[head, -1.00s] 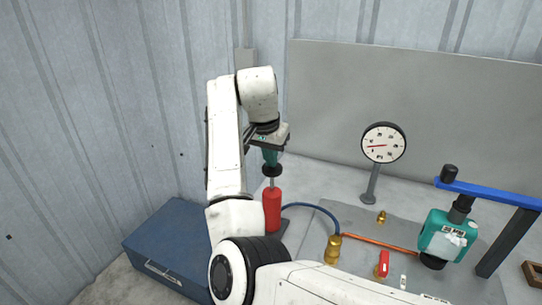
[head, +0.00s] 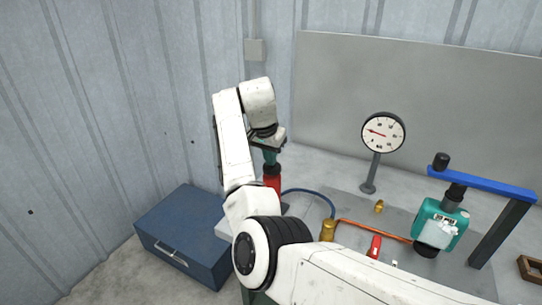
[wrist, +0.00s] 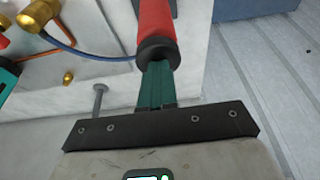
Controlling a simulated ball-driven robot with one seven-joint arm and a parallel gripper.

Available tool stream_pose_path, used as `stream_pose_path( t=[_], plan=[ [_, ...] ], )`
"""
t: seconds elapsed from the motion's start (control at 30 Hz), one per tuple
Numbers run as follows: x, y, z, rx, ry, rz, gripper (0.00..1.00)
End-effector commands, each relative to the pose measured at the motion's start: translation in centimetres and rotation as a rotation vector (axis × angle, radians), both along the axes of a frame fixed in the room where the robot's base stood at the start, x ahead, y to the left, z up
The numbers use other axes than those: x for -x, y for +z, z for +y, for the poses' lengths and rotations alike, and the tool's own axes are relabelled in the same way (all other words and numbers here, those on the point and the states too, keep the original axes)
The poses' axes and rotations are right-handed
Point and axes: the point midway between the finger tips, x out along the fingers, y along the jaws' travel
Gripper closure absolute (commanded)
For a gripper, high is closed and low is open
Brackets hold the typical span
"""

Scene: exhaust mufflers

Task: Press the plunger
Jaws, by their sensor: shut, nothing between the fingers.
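The plunger is a red upright pump body (head: 272,186) with a black knob (head: 271,169) on top. In the wrist view the red body (wrist: 156,20) and black knob (wrist: 158,50) show at the top, beyond my fingers. My gripper (head: 271,162) is shut and empty. Its green fingertips (wrist: 158,68) meet the knob from above and appear to touch it. No rod shows between knob and body. My arm hides the lower part of the body in the head view.
A dial gauge (head: 383,131) stands on a post, its needle pointing left and slightly up. A blue hose (head: 312,193) runs to a brass fitting (head: 327,230). A blue toolbox (head: 185,235) is at left. A teal device (head: 440,225) under a blue bar is at right.

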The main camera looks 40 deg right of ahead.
Motion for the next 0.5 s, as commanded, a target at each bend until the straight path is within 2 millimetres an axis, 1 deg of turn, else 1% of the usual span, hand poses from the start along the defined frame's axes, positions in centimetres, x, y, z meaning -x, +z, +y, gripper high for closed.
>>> stream_pose_path(
  t=[0.03,0.17,0.27,0.5],
  plan=[
    [0.4,-0.9,0.1,-0.012,-0.001,0.017,1.0],
    [0.4,-0.4,0.0,-0.012,-0.001,0.02,1.0],
    [0.5,0.6,-0.2,-0.01,-0.001,0.018,1.0],
    [0.6,4.1,-1.0,-0.004,0.0,0.006,1.0]
  ],
)
